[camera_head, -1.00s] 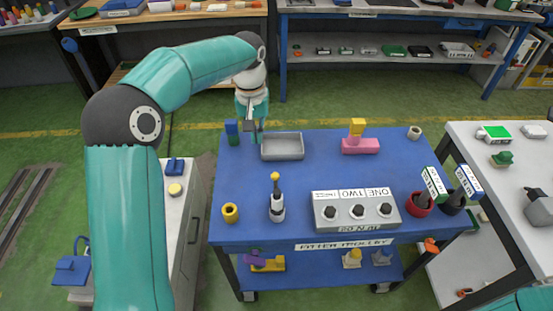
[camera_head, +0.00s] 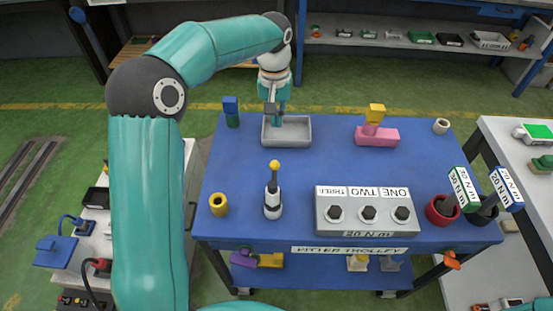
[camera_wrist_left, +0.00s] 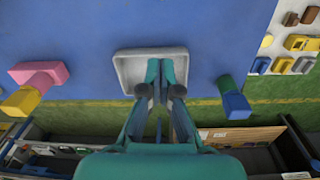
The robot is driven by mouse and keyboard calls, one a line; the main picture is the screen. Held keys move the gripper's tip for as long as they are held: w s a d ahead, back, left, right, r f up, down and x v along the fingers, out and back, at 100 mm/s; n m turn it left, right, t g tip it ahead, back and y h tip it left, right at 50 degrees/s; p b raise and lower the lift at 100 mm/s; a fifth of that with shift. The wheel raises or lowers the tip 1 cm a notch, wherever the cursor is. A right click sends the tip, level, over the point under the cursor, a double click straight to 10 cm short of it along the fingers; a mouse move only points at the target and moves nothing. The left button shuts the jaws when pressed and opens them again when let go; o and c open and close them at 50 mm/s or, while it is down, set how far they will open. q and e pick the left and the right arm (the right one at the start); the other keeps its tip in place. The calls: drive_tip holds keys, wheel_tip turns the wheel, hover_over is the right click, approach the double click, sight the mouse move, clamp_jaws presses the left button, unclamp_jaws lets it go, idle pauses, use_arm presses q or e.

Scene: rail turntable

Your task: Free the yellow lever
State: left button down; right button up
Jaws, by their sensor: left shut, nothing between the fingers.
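My left gripper (camera_head: 276,121) is shut and empty over the back of a grey tray (camera_head: 287,143) on the blue trolley top. In the left wrist view its two fingers (camera_wrist_left: 167,66) lie side by side over the tray (camera_wrist_left: 128,70). A black and white upright post with a yellow ball top (camera_head: 273,190) stands in front of the tray. A yellow block (camera_head: 376,113) sits on a pink block (camera_head: 378,137) at the back right. I cannot tell which yellow part is the lever. My right gripper is out of view.
A blue and green block (camera_head: 231,112) stands left of the tray. A yellow ring (camera_head: 218,204), a grey box with several black knobs (camera_head: 365,225) and a red pot (camera_head: 441,210) stand along the front. The blue top (camera_head: 330,160) is clear in its middle.

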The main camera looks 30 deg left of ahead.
sight(274, 178)
use_arm(q)
drive_tip(key=shift+f+b, duration=0.35)
drive_tip(key=shift+f, duration=0.3)
wheel_tip(274, 178, down, 10)
drive_tip(key=shift+w+d+r+p, duration=0.1)
drive_tip(key=shift+d+p, duration=0.05)
drive_tip(key=shift+p, duration=0.3)
drive_tip(key=s, duration=0.1)
drive_tip(key=s+d+r+p, duration=0.1)
drive_tip(key=shift+s+d, duration=0.1)
drive_tip(key=shift+s, duration=0.25)
drive_tip(key=shift+s+d, duration=0.2)
drive_tip(key=shift+s, duration=0.15)
